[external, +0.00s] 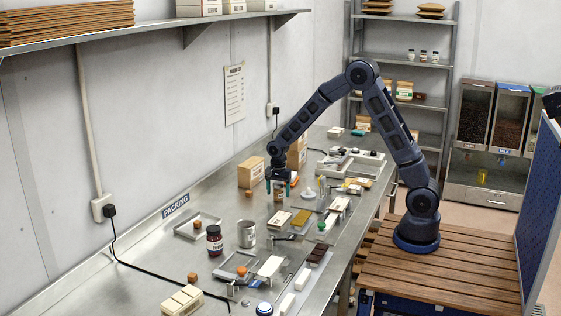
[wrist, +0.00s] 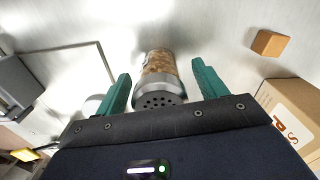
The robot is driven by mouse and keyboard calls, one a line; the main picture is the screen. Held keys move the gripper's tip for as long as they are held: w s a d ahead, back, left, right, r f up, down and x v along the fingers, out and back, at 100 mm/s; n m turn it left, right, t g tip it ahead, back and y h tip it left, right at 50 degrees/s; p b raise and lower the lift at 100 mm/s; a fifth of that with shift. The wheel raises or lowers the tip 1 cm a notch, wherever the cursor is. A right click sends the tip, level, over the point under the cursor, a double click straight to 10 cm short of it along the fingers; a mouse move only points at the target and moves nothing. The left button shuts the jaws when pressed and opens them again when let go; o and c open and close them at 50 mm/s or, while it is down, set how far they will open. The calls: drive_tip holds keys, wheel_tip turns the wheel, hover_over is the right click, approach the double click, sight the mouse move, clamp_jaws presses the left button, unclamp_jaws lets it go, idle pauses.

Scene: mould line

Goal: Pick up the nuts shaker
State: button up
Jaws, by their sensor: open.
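The nuts shaker (wrist: 158,66) is a small clear jar with brown contents and a grey perforated cap, seen in the wrist view between my two teal fingers. In the external view the shaker (external: 280,194) stands on the steel bench below my arm's end. My gripper (wrist: 162,84) is open, with a finger on each side of the shaker and a visible gap at both sides. In the external view my gripper (external: 281,184) points down at the shaker. I cannot tell how far down the shaker the fingertips reach.
A cardboard box (wrist: 293,112) stands close on the right in the wrist view, with a small brown block (wrist: 270,43) behind it. In the external view, a dark jar (external: 214,241), a metal cup (external: 246,234) and trays crowd the bench nearer the camera.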

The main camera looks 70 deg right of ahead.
drive_tip(key=c, duration=1.1)
